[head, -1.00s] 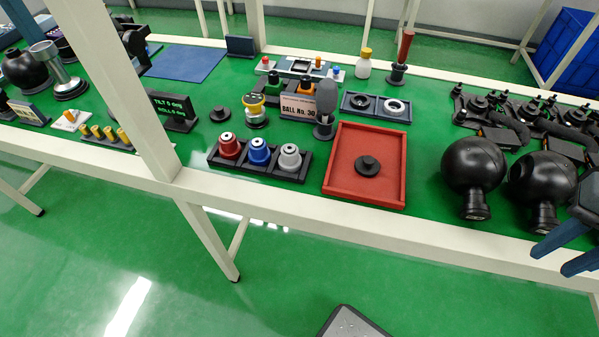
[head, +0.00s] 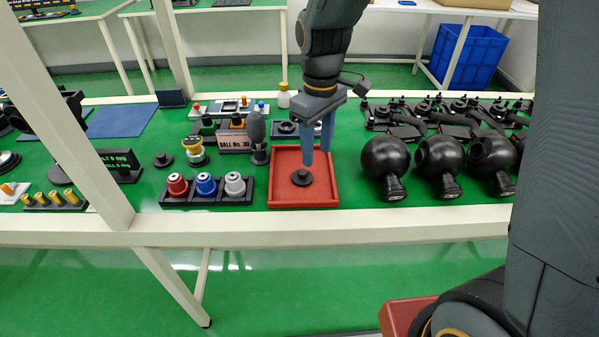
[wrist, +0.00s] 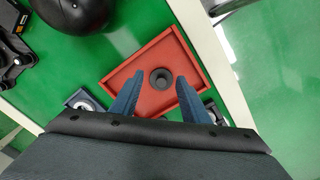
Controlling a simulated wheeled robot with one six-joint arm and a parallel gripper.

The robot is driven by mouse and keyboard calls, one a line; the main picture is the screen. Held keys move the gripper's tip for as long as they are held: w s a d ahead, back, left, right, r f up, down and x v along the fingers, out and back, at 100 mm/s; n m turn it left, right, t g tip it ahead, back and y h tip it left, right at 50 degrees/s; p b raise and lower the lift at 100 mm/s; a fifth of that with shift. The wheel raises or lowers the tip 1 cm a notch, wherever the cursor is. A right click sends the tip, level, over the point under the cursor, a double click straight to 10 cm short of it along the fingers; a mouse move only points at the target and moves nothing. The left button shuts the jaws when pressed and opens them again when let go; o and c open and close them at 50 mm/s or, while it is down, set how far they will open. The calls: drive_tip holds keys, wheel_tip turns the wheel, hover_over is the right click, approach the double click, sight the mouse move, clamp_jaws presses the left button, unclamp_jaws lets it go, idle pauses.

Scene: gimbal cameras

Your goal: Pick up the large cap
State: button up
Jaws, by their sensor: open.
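A round black stepped cap (head: 301,177) lies flat in the red tray (head: 278,203), towards the tray's front. It also shows in the wrist view (wrist: 160,77). A second, smaller-looking black cap (head: 163,160) sits on the green table further left. My gripper (head: 317,159) points down over the tray with its blue fingers apart and nothing between them. In the head view the fingertips are just above and to the right of the cap in the tray. In the wrist view the cap appears between the fingertips (wrist: 160,84); the remaining height is hard to tell.
A dark rack with red, blue and grey capped pieces (head: 206,188) stands left of the tray. Several black balls with necks (head: 386,165) stand to its right. A dark holder with rings (head: 285,129) lies behind it. A white frame post (head: 75,120) crosses the left side.

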sight(302, 171)
drive_tip(key=w+a+n, duration=0.1)
drive_tip(key=a, duration=0.2)
drive_tip(key=shift+w+a+n, duration=0.1)
drive_tip(key=shift+w+n, duration=0.3)
drive_tip(key=shift+w+a+f, duration=0.1)
drive_tip(key=shift+f, duration=0.8)
drive_tip(key=shift+f+p, duration=0.9)
drive_tip(key=shift+f, duration=2.05)
clamp_jaws()
